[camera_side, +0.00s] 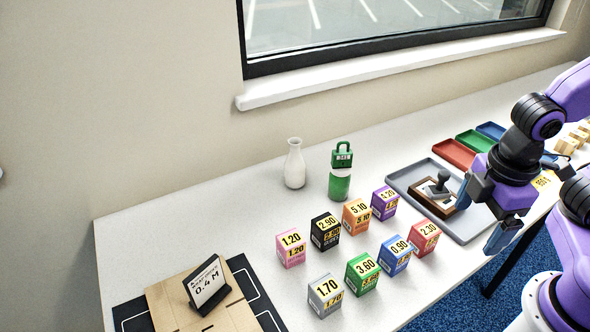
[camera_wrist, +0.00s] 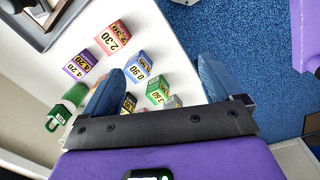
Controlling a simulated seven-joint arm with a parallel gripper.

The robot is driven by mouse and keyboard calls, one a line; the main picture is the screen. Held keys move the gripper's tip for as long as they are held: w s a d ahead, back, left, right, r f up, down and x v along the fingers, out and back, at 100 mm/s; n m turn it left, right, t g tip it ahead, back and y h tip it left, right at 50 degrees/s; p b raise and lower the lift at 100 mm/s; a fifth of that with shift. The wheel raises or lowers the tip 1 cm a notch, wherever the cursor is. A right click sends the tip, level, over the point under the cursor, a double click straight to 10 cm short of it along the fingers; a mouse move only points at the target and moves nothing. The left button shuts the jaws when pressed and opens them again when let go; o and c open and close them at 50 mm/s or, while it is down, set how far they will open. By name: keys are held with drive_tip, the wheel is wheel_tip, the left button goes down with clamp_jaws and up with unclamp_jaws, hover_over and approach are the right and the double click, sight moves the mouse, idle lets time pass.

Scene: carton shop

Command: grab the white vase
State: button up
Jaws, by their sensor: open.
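The white vase (camera_side: 295,164) stands upright on the white table near the wall, left of a green bottle, in the side view. I cannot make it out in the wrist view. My gripper (camera_side: 480,217) is at the right of the side view, over the table's front edge near the grey tray, well away from the vase. Its two blue fingers are apart in the wrist view (camera_wrist: 158,85), with nothing held between them. Small price-marked boxes show beyond and between the fingers there.
Several price boxes (camera_side: 362,273) fill the middle. A grey tray (camera_side: 468,236) holds a stamp (camera_side: 437,186). A flat carton (camera_side: 168,302) with a sign (camera_side: 207,284) lies front left. The table left of the vase is clear.

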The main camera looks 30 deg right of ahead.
drive_tip(key=w+a+f+n+t+h, duration=0.25)
drive_tip(key=w+a+n, duration=0.2)
drive_tip(key=w, duration=0.65)
drive_tip(key=w+a+f+n+t+h, duration=0.1)
drive_tip(key=w+a+n+t+h, duration=0.15)
drive_tip(key=w+a, duration=0.55)
drive_tip(key=n+t+h, duration=0.3)
drive_tip(key=n+t, duration=0.1)
drive_tip(key=n, duration=0.3)
approach(293, 170)
drive_tip(key=shift+t+h, duration=0.3)
drive_tip(key=x, duration=0.4)
drive_tip(key=f+x, duration=0.1)
drive_tip(key=x, duration=0.2)
drive_tip(key=shift+d+f, duration=0.1)
drive_tip(key=shift+d, duration=0.2)
drive_tip(key=shift+x, duration=2.6)
drive_tip(key=shift+w+a, duration=0.15)
drive_tip(key=shift+w, duration=0.1)
drive_tip(key=c, duration=1)
drive_tip(key=shift+c, duration=1)
drive_tip(key=shift+r, duration=0.2)
